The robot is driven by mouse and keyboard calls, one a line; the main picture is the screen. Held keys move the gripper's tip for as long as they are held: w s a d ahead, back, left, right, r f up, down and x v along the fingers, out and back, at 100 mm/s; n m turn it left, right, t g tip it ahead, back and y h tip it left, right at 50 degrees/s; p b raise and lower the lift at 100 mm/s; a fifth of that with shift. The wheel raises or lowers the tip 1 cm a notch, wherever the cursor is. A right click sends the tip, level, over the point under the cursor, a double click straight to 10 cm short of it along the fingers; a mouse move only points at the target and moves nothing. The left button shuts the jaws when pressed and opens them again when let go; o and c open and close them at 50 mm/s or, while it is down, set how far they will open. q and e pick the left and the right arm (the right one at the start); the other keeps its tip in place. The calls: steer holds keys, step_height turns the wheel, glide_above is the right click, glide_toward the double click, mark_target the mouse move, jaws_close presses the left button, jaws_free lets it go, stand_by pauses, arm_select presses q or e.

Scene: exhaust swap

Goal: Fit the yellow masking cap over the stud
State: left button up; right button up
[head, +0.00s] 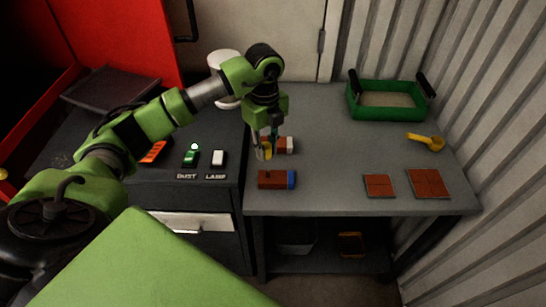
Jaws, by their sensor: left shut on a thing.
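My left gripper (264,153) points down over the left part of the grey table, in front of a reddish-brown block with a white end. It is shut on the small yellow masking cap (268,154), of which only a little shows between the fingers. A reddish-brown block with a blue end (275,180) lies nearer the table's front edge, below the gripper in the picture. I cannot make out the stud; it may be hidden or too small to tell. My right gripper is not in view.
The block with the white end (290,145) is close beside the gripper. A green tray (388,114), a yellow scoop (425,141) and two reddish-brown tiles (379,186) (429,183) are to the right. The table's middle is clear. A corrugated wall (495,150) bounds the right side.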

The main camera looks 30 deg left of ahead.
arm_select(q)
steer(key=shift+w+a, duration=0.15)
steer(key=shift+w+d+f, duration=0.2)
steer(key=shift+w+d, duration=0.05)
steer(key=shift+w, duration=0.1)
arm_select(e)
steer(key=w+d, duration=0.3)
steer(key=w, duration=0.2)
arm_select(q)
steer(key=shift+s+a+f, duration=0.1)
steer(key=shift+f, duration=0.05)
steer(key=shift+f+b, duration=0.8)
steer(key=shift+f, duration=0.1)
steer(key=shift+f+b, duration=0.6)
steer(key=shift+f, duration=0.25)
steer(key=shift+f+b, duration=0.6)
steer(key=shift+f, duration=0.3)
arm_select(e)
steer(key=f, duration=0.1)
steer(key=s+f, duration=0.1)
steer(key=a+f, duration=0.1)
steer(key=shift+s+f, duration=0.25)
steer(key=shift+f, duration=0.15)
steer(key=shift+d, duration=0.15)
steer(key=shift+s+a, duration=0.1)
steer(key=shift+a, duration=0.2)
